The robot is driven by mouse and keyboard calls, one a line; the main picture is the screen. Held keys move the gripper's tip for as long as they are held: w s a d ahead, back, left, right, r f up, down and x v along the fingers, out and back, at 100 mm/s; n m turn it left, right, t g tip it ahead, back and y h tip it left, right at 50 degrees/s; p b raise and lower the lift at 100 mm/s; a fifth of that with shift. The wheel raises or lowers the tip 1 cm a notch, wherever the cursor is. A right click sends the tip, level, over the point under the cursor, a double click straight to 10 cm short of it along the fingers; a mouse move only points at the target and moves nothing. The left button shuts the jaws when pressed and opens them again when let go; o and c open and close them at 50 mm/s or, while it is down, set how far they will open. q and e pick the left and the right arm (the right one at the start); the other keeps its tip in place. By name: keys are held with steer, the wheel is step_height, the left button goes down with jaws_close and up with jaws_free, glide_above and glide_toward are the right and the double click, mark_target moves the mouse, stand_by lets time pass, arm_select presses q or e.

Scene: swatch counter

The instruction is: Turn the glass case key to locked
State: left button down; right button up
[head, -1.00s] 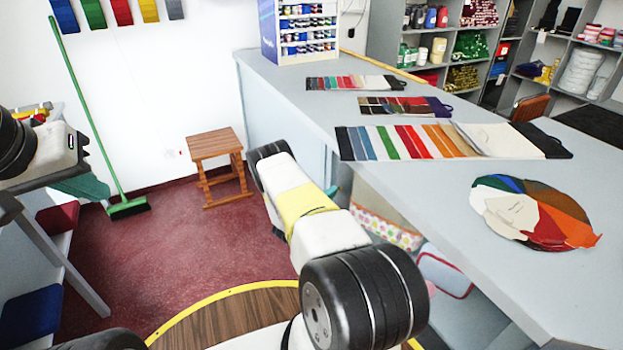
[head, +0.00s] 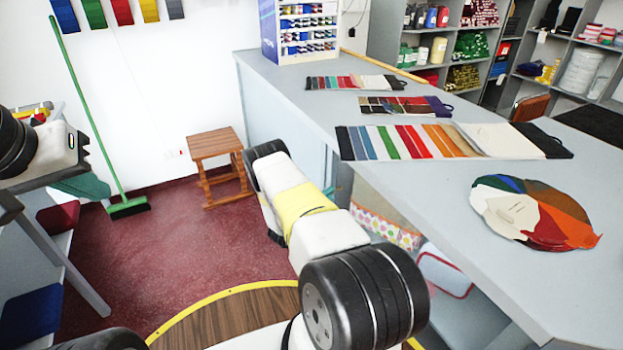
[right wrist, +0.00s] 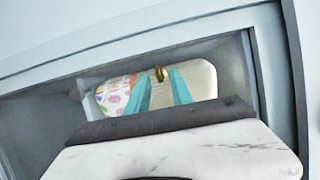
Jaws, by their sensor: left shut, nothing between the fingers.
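The brass key (right wrist: 160,73) shows in the right wrist view in front of the glass case (right wrist: 40,120), its small bow roughly upright in the picture. My right gripper (right wrist: 162,88) has its two teal fingers apart, one on each side of the key, with a gap showing between them. Whether either finger touches the key cannot be told. In the head view the right gripper (head: 331,191) is mostly hidden behind my own arm, at the counter's front side. The key is hidden there. My left gripper (head: 82,187) is at the left, shut and empty, beside the grey shelf unit.
The counter (head: 440,215) carries swatch strips (head: 415,141) and a round fabric piece (head: 534,212). A dotted bag (head: 387,228) lies inside the case. A wooden stool (head: 215,146) and green broom (head: 128,207) stand on open red floor at the left.

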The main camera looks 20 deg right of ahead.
steer(key=v, duration=0.5)
steer(key=shift+s+a, duration=0.15)
steer(key=shift+a, duration=0.2)
